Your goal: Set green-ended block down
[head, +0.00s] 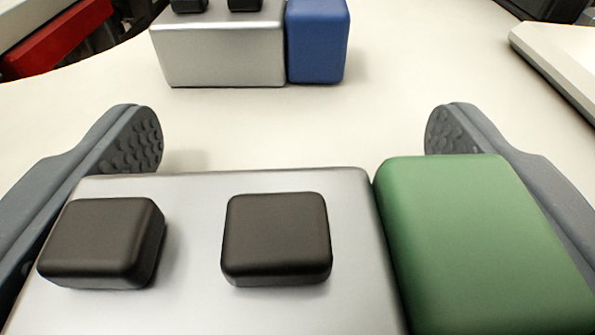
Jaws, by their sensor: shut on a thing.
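The green-ended block (290,185) fills the lower part of the head view. It has a silver body with two black square knobs on top and a green end (470,230) on the right. My gripper (294,142) has one grey padded finger at the block's left and one at its right, by the green end. It is shut on the block. The block's near part is cut off by the picture's lower edge. Its underside is hidden, so I cannot tell whether it touches the table.
A similar silver block (220,55) with a blue end (317,40) stands beyond on the pale table (400,110). A pale slab (560,60) lies at the far right. Red and dark items (60,45) are at the far left. The table between the two blocks is clear.

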